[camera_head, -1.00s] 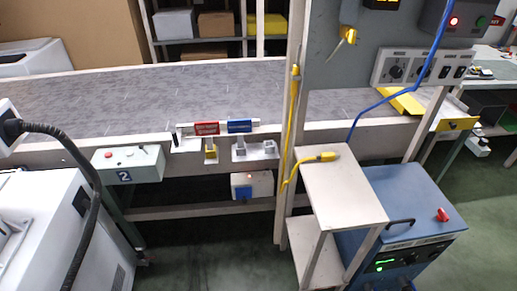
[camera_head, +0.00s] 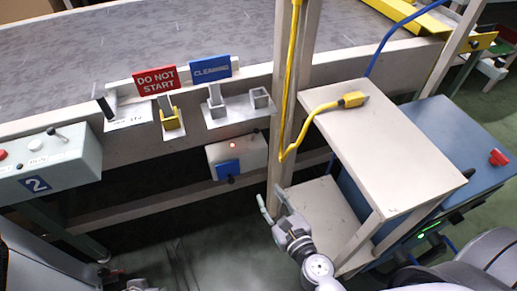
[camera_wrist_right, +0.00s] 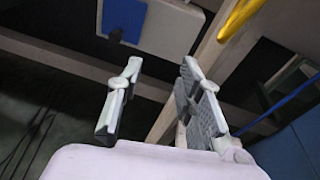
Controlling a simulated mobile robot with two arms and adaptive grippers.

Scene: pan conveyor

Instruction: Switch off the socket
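My right gripper (camera_head: 272,204) is below and right of the box, beside the post, apart from the box. In the right wrist view the gripper (camera_wrist_right: 161,97) is open and empty, with the blue cover (camera_wrist_right: 126,22) beyond it at the top. A grey piece at the bottom left of the head view may be my left gripper; its fingers cannot be made out.
A post (camera_head: 294,100) with a yellow cable stands right of the socket. A pale shelf stand (camera_head: 380,140) holds the yellow plug (camera_head: 352,99), beside a blue machine (camera_head: 450,140). Red and blue signs stand on the rail above. A control box marked 2 (camera_head: 50,165) is at left.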

